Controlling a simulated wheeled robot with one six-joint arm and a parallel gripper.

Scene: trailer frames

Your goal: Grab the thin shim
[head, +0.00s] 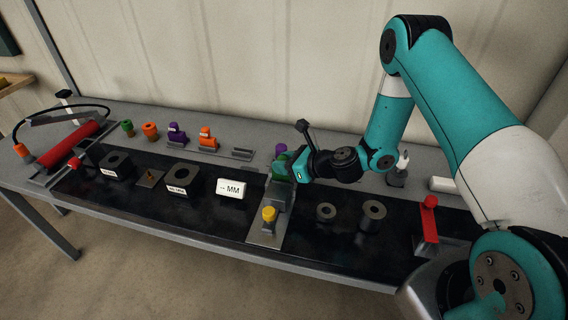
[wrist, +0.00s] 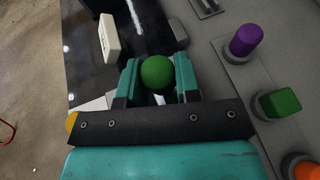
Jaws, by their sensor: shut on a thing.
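My gripper (wrist: 158,80) is shut on a piece with a round green knob (wrist: 157,72), which sits between the two teal fingers in the wrist view. The lower part of this piece is hidden, so I cannot tell how thin it is or whether it touches the surface below. In the head view my gripper (head: 281,180) is over the middle of the bench, just behind a grey plate (head: 262,239) with a yellow knob (head: 269,213). No piece in view is marked as the thin shim.
A white display box (head: 231,189) reading "-- MM" stands left of my gripper. Purple (wrist: 246,38), green (wrist: 280,102) and orange (wrist: 302,168) pieces stand close by. Two dark rings (head: 326,211) (head: 373,214) and a red-topped stand (head: 428,220) are to the right. A red cylinder (head: 72,149) lies far left.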

